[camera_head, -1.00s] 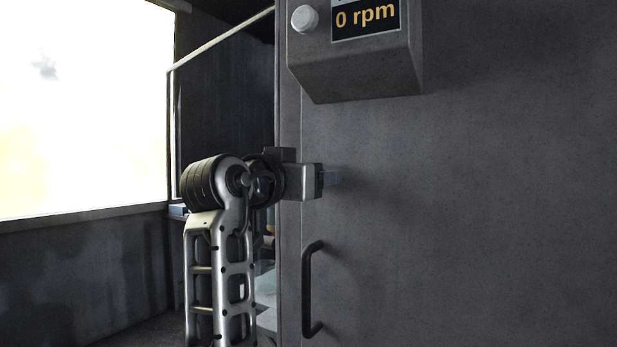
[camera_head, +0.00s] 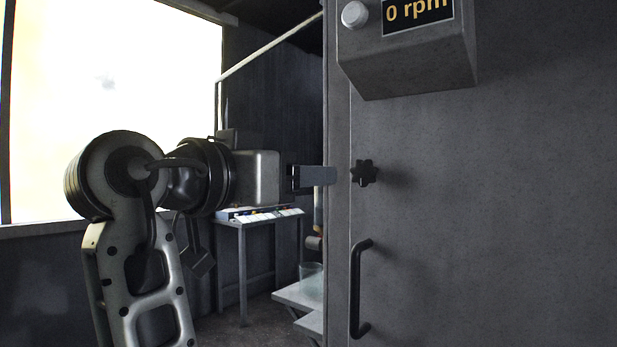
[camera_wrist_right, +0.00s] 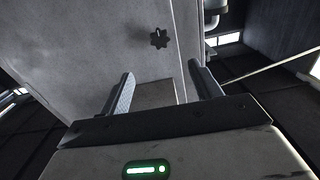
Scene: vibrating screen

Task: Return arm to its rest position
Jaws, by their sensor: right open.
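My right gripper (camera_head: 315,177) is in the middle of the head view, its fingers pointing right toward the dark grey panel. In the right wrist view, its two fingers (camera_wrist_right: 161,88) are spread apart with nothing between them. A black star-shaped knob (camera_head: 366,172) sits on the panel (camera_head: 500,220), just right of the fingertips in the head view. The knob (camera_wrist_right: 159,38) also shows ahead of the fingers in the right wrist view, apart from them. My left gripper is not in view.
A black handle (camera_head: 357,290) sticks out below the knob. A sloped box (camera_head: 415,60) with a white button and a "0 rpm" display juts out above. A small table (camera_head: 258,220) and a bright window (camera_head: 110,80) lie behind my arm. A white rail (camera_head: 268,48) slants at the back.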

